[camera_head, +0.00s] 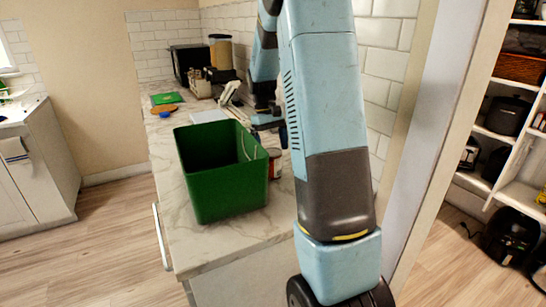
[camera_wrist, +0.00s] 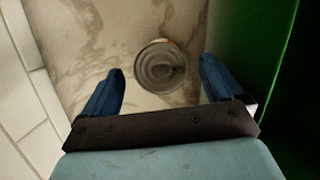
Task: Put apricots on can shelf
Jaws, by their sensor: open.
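A can (camera_head: 274,162) stands on the marble counter, close to the right side of the green bin, partly hidden by the bin and my arm. In the wrist view its round metal lid (camera_wrist: 159,67) shows from above, lying between and beyond my two blue fingers. The label is not readable, so I cannot tell that it is apricots. My gripper (camera_wrist: 162,85) is open, with nothing between its fingertips but the view of the can. In the head view my gripper (camera_head: 268,128) is above the counter, mostly hidden beside my arm.
The green bin (camera_head: 213,190) stands on the counter (camera_head: 180,140); its wall (camera_wrist: 258,50) is close to my right finger in the wrist view. A tiled wall is on the other side. Shelving (camera_head: 517,190) with bags and baskets is through the opening at right.

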